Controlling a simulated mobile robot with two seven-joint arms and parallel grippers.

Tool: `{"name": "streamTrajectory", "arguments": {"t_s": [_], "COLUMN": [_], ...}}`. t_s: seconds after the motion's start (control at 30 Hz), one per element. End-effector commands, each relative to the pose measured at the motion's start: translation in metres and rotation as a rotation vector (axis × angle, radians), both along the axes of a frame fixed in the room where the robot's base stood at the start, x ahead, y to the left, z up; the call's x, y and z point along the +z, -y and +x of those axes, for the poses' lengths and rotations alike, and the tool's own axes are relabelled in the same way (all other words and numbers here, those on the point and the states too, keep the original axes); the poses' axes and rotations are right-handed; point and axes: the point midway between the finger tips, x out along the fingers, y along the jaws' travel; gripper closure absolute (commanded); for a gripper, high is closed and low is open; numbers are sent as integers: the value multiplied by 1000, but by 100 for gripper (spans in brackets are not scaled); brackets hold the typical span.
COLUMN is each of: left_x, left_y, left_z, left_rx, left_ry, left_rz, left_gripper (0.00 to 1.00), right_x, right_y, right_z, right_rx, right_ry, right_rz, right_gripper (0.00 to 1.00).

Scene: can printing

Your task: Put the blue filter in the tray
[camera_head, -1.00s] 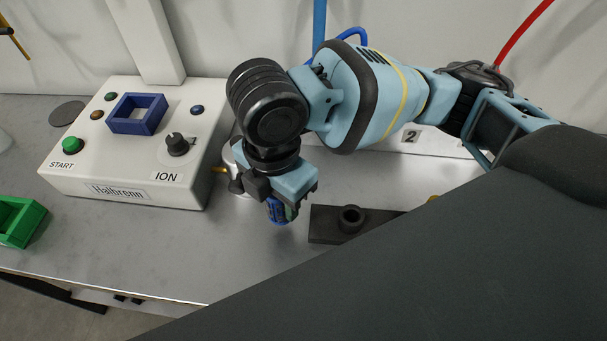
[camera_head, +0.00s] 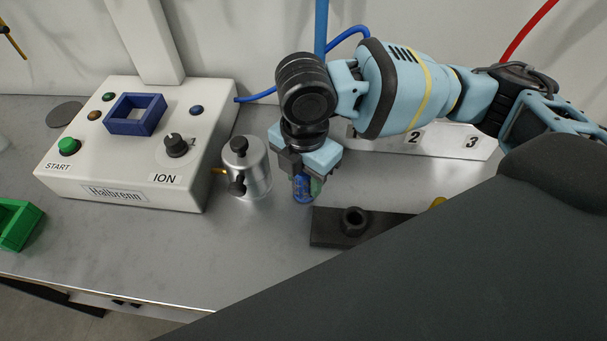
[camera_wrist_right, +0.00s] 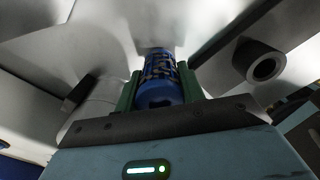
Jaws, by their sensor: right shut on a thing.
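My right gripper (camera_head: 306,188) is shut on a small blue cylinder (camera_head: 303,193), which hangs upright below the jaws. In the right wrist view the cylinder (camera_wrist_right: 162,80) shows a yellowish pattern and sits between the two green fingers (camera_wrist_right: 162,90). A blue square frame (camera_head: 120,124), possibly the blue filter, sits on top of the white machine (camera_head: 75,165), apart from my gripper. A green open box or frame (camera_head: 20,222) lies at the left edge, partly cut off. I cannot tell which thing is the tray. My left gripper is not in view.
A metal cylinder with black knobs (camera_head: 247,165) stands between the machine and my right gripper. A dark plate with a raised ring (camera_head: 353,222) lies to the gripper's right. Number plates 2 and 3 (camera_head: 440,140) stand behind. The bench front is clear.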

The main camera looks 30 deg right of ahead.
Motion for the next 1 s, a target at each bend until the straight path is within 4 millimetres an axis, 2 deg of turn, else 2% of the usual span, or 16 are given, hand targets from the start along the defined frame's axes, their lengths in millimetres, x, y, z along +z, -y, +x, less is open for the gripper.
{"name": "streamTrajectory", "arguments": {"t_s": [0.4,0.43,0.57,0.87,1.0], "left_x": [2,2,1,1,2], "left_y": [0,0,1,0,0], "left_z": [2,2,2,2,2], "left_rx": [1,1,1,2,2], "left_ry": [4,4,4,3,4], "left_rz": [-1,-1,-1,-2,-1], "left_gripper": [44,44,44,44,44], "right_x": [-5,-5,-5,-4,4], "right_y": [0,0,0,0,0], "right_z": [0,0,0,0,1], "right_rx": [-1,-1,-1,-1,-1], "right_ry": [2,3,2,3,5], "right_rz": [1,1,0,0,1], "right_gripper": [88,59,42,39,39]}}
